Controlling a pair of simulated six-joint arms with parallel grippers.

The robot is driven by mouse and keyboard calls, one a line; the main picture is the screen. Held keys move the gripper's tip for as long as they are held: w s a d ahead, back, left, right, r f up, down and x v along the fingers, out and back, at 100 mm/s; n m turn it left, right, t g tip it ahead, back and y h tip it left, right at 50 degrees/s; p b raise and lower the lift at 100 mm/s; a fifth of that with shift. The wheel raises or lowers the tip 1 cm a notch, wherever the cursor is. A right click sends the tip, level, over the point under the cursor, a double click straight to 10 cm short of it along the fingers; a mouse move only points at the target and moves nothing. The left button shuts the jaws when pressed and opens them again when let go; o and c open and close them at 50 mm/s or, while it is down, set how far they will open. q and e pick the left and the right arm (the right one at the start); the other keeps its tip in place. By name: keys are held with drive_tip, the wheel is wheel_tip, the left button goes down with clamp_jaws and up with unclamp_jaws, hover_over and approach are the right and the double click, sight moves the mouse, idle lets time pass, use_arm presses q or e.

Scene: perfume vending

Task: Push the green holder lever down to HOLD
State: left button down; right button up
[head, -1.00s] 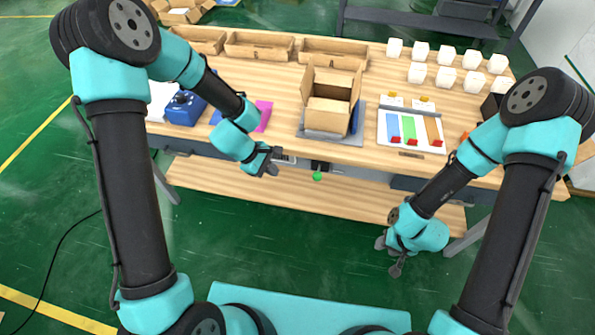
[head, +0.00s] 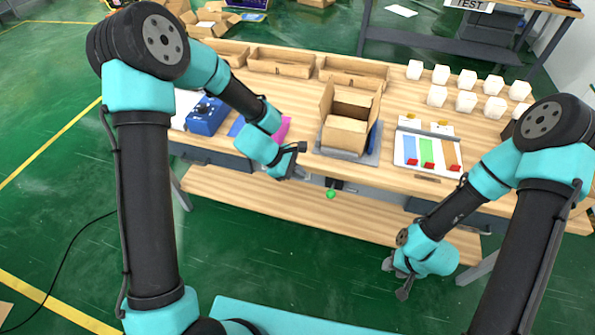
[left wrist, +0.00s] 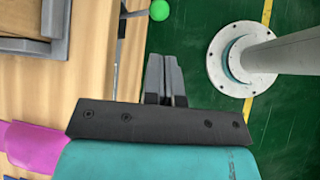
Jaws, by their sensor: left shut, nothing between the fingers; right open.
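The green ball knob of the holder lever (head: 331,194) sits below the table's front edge, on a dark mount under the box. It also shows at the top of the left wrist view (left wrist: 159,10). My left gripper (head: 300,163) is shut and empty, up and left of the knob and apart from it. In the left wrist view its closed fingers (left wrist: 165,75) point toward the knob, with a gap between. My right gripper (head: 396,279) is open and empty, low in front of the table. HOLD markings are not readable.
An open cardboard box (head: 346,133) stands on a grey holder (head: 368,158) above the lever. A white panel (head: 426,165) with blue, green and orange strips is to its right. A blue device (head: 205,116) and a magenta item (head: 282,128) are left. A lower shelf (head: 270,201) runs below.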

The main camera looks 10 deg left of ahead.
sight(327, 192)
use_arm(q)
drive_tip(key=x, duration=1.1)
drive_tip(key=shift+f, duration=0.1)
